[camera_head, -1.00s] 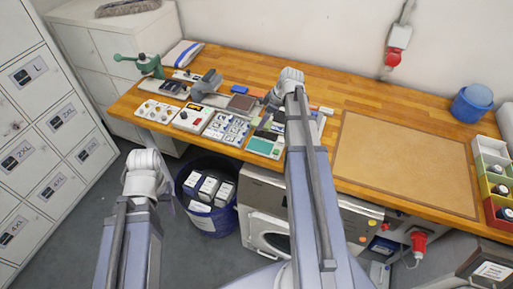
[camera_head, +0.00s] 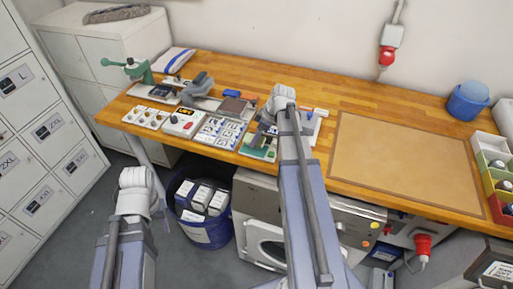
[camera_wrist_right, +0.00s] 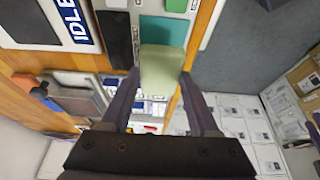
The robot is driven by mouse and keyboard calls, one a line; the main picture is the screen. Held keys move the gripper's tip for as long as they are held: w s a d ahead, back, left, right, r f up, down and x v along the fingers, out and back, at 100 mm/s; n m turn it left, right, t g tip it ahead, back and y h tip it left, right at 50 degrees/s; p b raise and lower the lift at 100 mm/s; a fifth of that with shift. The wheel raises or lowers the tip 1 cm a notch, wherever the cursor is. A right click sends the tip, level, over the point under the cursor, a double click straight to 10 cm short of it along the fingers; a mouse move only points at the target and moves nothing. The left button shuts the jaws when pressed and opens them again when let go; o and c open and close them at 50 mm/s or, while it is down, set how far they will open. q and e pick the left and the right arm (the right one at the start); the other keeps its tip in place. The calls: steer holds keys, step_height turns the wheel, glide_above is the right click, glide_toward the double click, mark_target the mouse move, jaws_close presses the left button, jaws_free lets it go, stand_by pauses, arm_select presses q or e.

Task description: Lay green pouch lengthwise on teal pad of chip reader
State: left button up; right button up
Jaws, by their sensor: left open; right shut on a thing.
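The pale green pouch (camera_wrist_right: 162,70) is between the fingertips of my right gripper (camera_wrist_right: 160,82) in the right wrist view. This gripper is shut on it. The teal pad (camera_wrist_right: 162,31) of the chip reader shows just beyond the pouch, which overlaps its edge in the picture; I cannot tell whether they touch. In the head view, my right gripper (camera_head: 267,127) is over the chip reader (camera_head: 258,152) at the bench's front edge, and my arm hides much of it. My left gripper (camera_head: 150,205) hangs low in front of the bench, away from the objects; its fingers are hardly visible.
Left of the reader stand a panel of blue-and-white tiles (camera_head: 218,132), a box with a red button (camera_head: 184,123) and a green clamp-like device (camera_head: 138,70). A tan mat (camera_head: 400,155) lies clear on the right. Coloured bins (camera_head: 490,170) stand at the far right.

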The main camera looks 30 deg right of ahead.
step_height(320, 180, down, 4)
steer(key=b, duration=0.3)
steer(key=shift+r+b, duration=0.15)
steer(key=shift+b, duration=0.2)
steer(key=o, duration=1.3)
steer(key=shift+o, duration=0.2)
